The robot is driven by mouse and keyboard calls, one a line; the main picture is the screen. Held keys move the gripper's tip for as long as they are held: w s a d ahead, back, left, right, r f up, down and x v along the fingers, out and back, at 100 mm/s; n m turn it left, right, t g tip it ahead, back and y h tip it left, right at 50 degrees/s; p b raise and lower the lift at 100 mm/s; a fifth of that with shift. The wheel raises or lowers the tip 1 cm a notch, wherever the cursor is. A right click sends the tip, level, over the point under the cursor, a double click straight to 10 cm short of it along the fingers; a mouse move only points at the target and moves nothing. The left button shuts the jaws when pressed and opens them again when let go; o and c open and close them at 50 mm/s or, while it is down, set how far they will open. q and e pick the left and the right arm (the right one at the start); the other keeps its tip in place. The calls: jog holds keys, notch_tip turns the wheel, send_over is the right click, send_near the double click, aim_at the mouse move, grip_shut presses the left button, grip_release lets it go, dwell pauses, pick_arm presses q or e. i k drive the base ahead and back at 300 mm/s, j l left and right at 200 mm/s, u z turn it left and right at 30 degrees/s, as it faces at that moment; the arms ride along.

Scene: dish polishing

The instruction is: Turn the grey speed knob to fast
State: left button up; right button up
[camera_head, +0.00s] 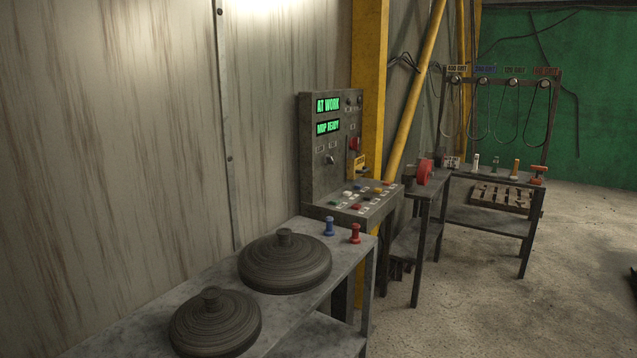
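A grey control console with an upright panel (313,170) stands at the middle of the view, against the wall. Two green displays on it read "AT WORK" (328,104) and what looks like "MOP READY" (328,127). Below them is a small grey knob (330,159) with small labels above it. It may be the speed knob, but its label is too small to read and its setting cannot be told. Other small dark controls sit at the panel's upper right. A sloped deck (345,212) below carries several coloured buttons. Neither of my grippers is in view.
A grey table (135,336) in front holds two round ribbed dark lids (286,268) (214,326), a blue peg (329,226) and a red peg (355,233). The concrete floor at right is open.

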aim_at(328, 161)
jog(key=i+l+u, duration=0.2)
jog(key=i, duration=0.5)
jog(key=i+l+u, duration=0.15)
jog(key=u, duration=0.25)
jog(key=l+u, duration=0.45)
jog(key=i+l+u, duration=0.1)
jog(key=l+u, duration=0.15)
jog(key=u, duration=0.15)
